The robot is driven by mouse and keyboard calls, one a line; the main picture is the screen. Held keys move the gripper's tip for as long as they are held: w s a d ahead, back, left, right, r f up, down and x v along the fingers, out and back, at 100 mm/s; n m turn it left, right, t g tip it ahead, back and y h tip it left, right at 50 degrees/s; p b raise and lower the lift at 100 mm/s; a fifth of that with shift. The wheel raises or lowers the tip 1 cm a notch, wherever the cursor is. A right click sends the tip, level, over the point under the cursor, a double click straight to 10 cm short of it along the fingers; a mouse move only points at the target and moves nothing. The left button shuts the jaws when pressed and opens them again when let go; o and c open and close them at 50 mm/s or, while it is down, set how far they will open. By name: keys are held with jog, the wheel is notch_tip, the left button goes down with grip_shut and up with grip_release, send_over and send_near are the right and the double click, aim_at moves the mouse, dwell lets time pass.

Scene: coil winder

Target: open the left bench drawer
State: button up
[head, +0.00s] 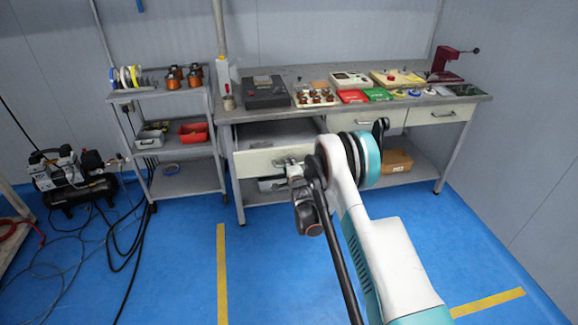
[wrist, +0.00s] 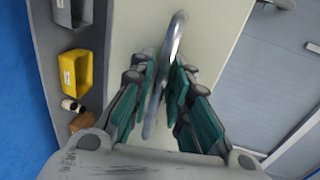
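The left bench drawer (head: 262,160) is pulled out from under the bench top in the head view, and part of its inside shows behind its pale front. The drawer front also fills the middle of the wrist view (wrist: 218,40). Its curved metal handle (wrist: 174,40) runs slantwise between my fingers. My gripper (wrist: 164,80) is closed in on the handle, with a teal-padded finger on each side. In the head view my gripper (head: 292,168) is at the drawer front, and my arm hides the drawer's right end.
Two other drawers (head: 440,113) are shut. A shelf rack (head: 170,150) stands left of the bench, with a compressor (head: 75,180) and hoses farther left. The blue floor in front is clear.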

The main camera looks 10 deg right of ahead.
jog(key=v, duration=0.7)
jog(key=shift+s, duration=0.25)
